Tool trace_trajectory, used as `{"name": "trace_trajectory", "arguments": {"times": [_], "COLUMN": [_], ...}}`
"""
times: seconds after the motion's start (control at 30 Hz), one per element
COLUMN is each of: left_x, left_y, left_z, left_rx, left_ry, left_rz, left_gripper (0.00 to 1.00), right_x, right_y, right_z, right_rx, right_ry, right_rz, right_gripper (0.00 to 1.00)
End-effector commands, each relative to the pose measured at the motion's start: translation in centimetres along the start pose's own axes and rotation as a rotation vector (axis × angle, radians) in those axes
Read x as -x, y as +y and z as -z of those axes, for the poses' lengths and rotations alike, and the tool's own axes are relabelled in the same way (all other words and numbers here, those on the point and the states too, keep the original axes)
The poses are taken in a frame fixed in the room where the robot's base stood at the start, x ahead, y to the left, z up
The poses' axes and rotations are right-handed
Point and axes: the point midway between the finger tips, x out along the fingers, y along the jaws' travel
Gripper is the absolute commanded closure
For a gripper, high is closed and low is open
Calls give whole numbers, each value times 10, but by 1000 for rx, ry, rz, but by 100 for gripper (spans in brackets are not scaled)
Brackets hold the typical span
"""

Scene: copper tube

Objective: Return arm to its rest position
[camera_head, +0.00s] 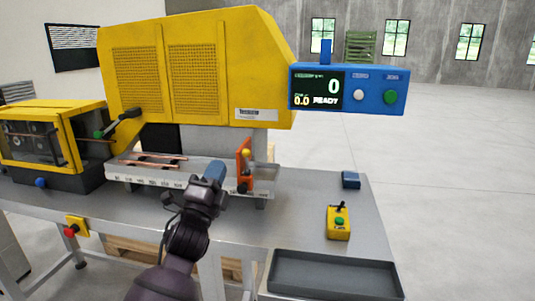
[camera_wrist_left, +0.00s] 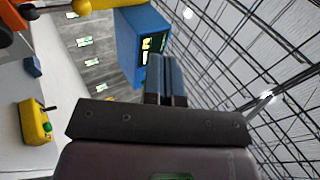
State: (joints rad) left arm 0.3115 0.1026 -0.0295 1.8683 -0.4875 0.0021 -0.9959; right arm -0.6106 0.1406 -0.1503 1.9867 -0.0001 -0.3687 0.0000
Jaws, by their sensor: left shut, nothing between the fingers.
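My left gripper (camera_head: 214,172) is in front of the machine's white ruled rail, with its blue fingers shut and empty. In the left wrist view the shut fingers (camera_wrist_left: 166,80) point up toward the blue display box. Copper tubes (camera_head: 150,161) lie on the rail (camera_head: 140,174) to the left of the gripper. An orange stop (camera_head: 244,165) with a yellow knob stands just right of the fingers; I cannot tell whether they touch. My right gripper is not in view.
The yellow machine (camera_head: 200,65) stands behind, with a blue display box (camera_head: 347,88) reading READY. On the grey table are a yellow control box (camera_head: 338,222), a small blue block (camera_head: 350,180) and a dark empty tray (camera_head: 335,277). Open floor lies to the right.

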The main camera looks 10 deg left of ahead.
Motion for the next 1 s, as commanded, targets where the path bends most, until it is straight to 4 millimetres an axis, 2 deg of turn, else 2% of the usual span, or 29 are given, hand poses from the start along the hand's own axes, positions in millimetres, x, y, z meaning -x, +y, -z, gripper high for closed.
{"name": "trace_trajectory", "arguments": {"times": [0.17, 0.37, 0.47, 0.53, 0.67, 0.77, 0.87, 1.0], "left_x": [0, 1, 12, 26, 65, 103, 150, 226], "left_y": [4, 9, 20, 33, 63, 88, 113, 143], "left_z": [-3, -3, -4, -5, -9, -11, -13, -14], "left_rx": [164, 482, 635, 742, 941, 1072, 1192, 1321], "left_ry": [-20, -61, -91, -124, -209, -288, -387, -541], "left_rz": [-26, -73, -116, -157, -249, -322, -400, -508], "left_gripper": [100, 100, 100, 100, 100, 100, 100, 100], "right_x": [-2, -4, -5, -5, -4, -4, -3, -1], "right_y": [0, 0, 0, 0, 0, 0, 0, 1], "right_z": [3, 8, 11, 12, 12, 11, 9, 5], "right_rx": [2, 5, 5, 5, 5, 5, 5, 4], "right_ry": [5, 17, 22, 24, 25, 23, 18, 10], "right_rz": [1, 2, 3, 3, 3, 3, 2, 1], "right_gripper": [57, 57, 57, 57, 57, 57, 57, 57]}}
